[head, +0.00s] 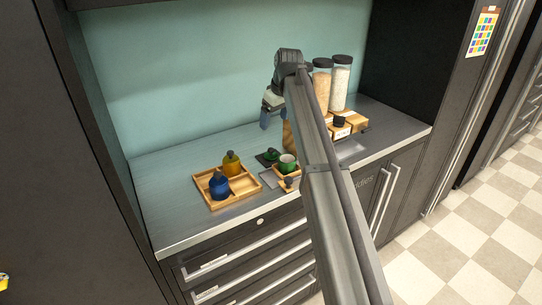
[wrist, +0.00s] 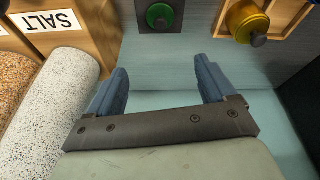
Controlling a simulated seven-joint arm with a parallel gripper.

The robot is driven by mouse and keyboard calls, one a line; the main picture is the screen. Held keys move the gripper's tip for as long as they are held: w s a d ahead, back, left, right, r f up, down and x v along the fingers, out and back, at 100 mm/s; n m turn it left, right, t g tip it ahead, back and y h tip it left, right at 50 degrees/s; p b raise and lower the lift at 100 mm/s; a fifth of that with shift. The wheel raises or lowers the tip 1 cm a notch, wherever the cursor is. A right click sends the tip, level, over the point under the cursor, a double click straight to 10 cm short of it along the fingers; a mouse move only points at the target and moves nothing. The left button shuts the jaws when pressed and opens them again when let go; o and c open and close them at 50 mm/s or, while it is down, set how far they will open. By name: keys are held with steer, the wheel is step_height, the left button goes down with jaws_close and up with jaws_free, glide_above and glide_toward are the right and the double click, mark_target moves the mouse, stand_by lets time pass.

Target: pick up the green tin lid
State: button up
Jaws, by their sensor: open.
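The green tin lid (head: 270,154) lies on a small dark square mat on the counter, left of a green tin (head: 288,162) with a pale inside. In the wrist view a round green lid with a knob (wrist: 160,16) shows at the top edge on its dark mat (wrist: 145,29). My gripper (head: 267,115) is above the counter, behind the lid in the head view. In the wrist view its blue fingers (wrist: 164,72) are spread with nothing between them, and the lid is beyond the tips. My arm hides part of the counter to the right.
A wooden tray (head: 246,189) at the left holds a blue jar (head: 219,186) and a yellow jar (head: 232,164). Tall dark-capped jars (head: 340,82) and a wooden salt box (head: 345,132) stand at the right. The counter's back left is clear.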

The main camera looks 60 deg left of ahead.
steer(key=d, duration=0.1)
glide_above(272, 149)
steer(key=shift+h, duration=0.3)
steer(key=f, duration=0.5)
steer(key=d+f, duration=0.1)
steer(key=f, duration=0.2)
steer(key=shift+d+x, duration=0.15)
steer(key=shift+x, duration=1.25)
steer(key=shift+d+x, duration=0.1)
steer(key=shift+x, duration=1.25)
steer(key=c, duration=1.1)
